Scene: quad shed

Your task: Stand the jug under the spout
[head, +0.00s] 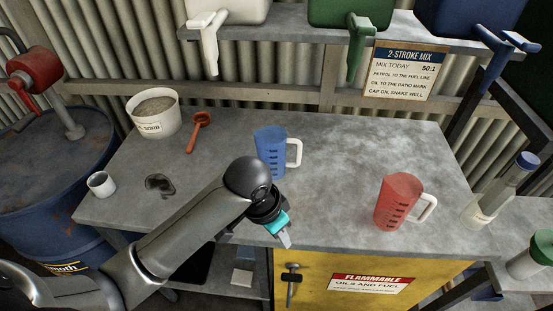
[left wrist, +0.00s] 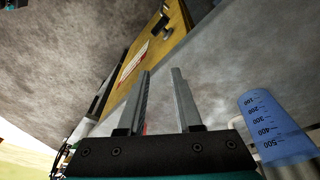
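A blue measuring jug (head: 269,152) with a white handle stands upright on the grey bench, behind my left gripper. A red measuring jug (head: 394,203) stands upright further right. The jug is not named by colour. Above the bench hang a white spout (head: 209,48), a green spout (head: 356,50) and a blue spout (head: 492,68) on containers. My left gripper (head: 286,238) is over the bench's front edge, apart from both jugs. In the left wrist view its fingers (left wrist: 162,75) are apart and empty, with the blue jug (left wrist: 265,118) at the right. My right gripper is out of view.
A white tub (head: 153,122), an orange scoop (head: 198,133), a white cup (head: 101,184) and a dark stain are on the left of the bench. A clear bottle (head: 490,195) with a blue cap is at the right. The bench middle is clear.

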